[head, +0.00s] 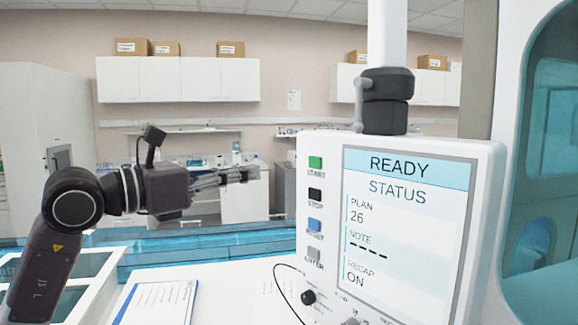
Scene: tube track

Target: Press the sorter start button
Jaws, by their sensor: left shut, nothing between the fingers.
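The sorter's control panel (400,230) is a white box with a screen reading READY, STATUS, PLAN 26, RECAP ON. The green START button (316,162) is the top one in a column on the panel's left side. Below it are the black STOP button (315,193), a blue button (314,225) and a grey button (314,254). My left gripper (250,174) is shut and empty. It points right, to the left of the green button and slightly lower in the picture, with a visible gap between them. My right gripper is not in view.
A clipboard with paper (158,303) lies on the white surface at the lower left. A black cable runs beside the panel's lower knob (308,297). A teal-windowed machine (545,170) stands at the right. White cabinets (180,79) with cardboard boxes are on the back wall.

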